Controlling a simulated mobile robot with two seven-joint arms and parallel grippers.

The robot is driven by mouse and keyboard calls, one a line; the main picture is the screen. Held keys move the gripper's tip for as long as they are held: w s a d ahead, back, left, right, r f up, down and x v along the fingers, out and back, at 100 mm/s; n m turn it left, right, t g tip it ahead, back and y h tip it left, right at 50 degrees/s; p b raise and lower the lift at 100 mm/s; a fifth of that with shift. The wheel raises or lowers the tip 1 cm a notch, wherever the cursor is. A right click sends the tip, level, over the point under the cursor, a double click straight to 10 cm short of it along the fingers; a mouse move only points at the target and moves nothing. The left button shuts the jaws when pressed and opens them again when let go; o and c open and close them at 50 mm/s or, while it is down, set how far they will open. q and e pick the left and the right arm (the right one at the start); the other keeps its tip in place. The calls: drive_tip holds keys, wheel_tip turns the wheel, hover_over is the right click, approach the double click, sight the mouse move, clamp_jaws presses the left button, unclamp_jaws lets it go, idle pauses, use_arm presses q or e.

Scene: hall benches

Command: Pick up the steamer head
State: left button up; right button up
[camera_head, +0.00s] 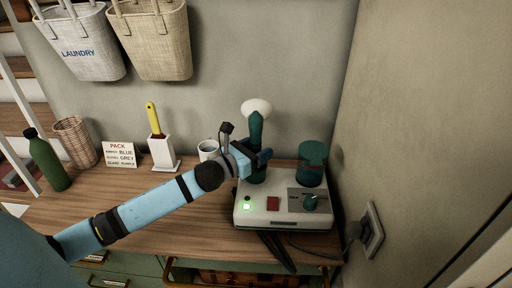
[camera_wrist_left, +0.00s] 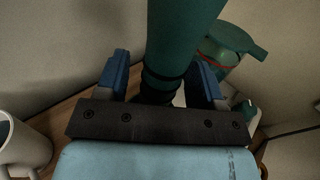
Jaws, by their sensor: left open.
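The steamer head (camera_head: 256,128), a dark green handle with a white rounded top, stands upright at the back left of the white steamer base (camera_head: 284,222). My left gripper (camera_head: 262,158) is at the handle's lower part. In the left wrist view the green handle of the steamer head (camera_wrist_left: 180,35) rises between the two blue fingers of my left gripper (camera_wrist_left: 161,75). The jaws are open, with a gap on the left of the handle; contact on the right cannot be told. The handle's lower end is partly hidden by the gripper. My right gripper is out of view.
A green tank (camera_head: 312,165) and a knob stand on the base's right side. A white mug (camera_head: 208,150) is left of the gripper. A brush holder (camera_head: 163,153), sign (camera_head: 119,154), wicker basket (camera_head: 76,142) and green bottle (camera_head: 47,160) stand further left. Walls close in behind and right.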

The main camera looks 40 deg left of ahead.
use_arm(q)
drive_tip(key=shift+x, duration=0.75)
drive_tip(key=shift+a, duration=0.1)
drive_tip(key=shift+c, duration=0.4)
clamp_jaws()
wheel_tip(320, 180, up, 20)
drive_tip(key=p, duration=0.2)
